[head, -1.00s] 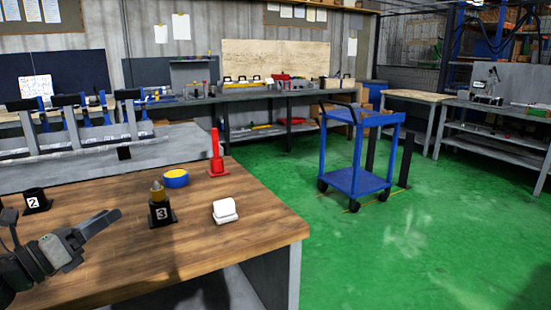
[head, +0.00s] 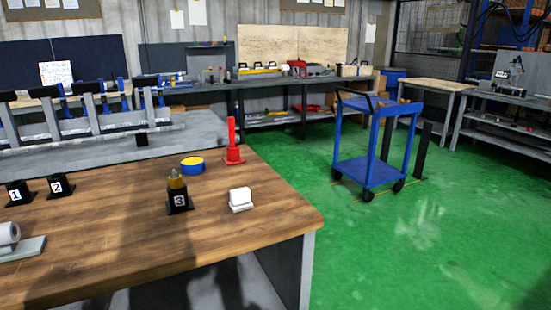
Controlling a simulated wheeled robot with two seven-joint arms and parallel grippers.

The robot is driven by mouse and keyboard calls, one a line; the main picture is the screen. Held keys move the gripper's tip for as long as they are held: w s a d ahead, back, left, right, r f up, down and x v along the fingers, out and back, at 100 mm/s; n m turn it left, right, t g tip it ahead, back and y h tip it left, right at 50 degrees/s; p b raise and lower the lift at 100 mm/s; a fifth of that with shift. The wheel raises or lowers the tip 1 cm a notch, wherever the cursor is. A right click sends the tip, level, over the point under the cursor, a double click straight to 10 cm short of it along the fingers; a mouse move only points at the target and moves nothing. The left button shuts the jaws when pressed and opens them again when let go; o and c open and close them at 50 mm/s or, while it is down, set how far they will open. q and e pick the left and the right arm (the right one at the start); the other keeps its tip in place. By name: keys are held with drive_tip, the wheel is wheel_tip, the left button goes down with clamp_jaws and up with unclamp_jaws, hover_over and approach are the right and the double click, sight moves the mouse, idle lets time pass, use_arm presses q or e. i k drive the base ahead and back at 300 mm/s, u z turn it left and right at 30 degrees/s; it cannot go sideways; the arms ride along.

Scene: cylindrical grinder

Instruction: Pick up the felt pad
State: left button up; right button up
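A small white piece with a rounded top (head: 240,200) sits on the wooden bench top (head: 130,235), near its right end. At the left picture edge a pale cylinder (head: 8,234) rests on a flat grey slab (head: 22,249), partly cut off. I cannot tell for sure which of these, if any, is the felt pad. Neither of my grippers is in view; dark shadows fall across the front of the bench.
Black holders marked 1 (head: 18,193), 2 (head: 60,186) and 3 (head: 179,203) stand on the bench; holder 3 carries a brass-coloured piece. Beyond are a yellow-blue roll (head: 192,166) and a red upright tool (head: 233,145). A blue cart (head: 367,172) stands on the open green floor.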

sight(240, 201)
drive_tip(key=u, duration=1.65)
drive_tip(key=k, duration=0.5)
drive_tip(key=z, duration=0.5)
drive_tip(key=i, duration=0.4)
drive_tip(key=z, duration=2.45)
drive_tip(key=i, duration=1.35)
drive_tip(key=u, duration=0.05)
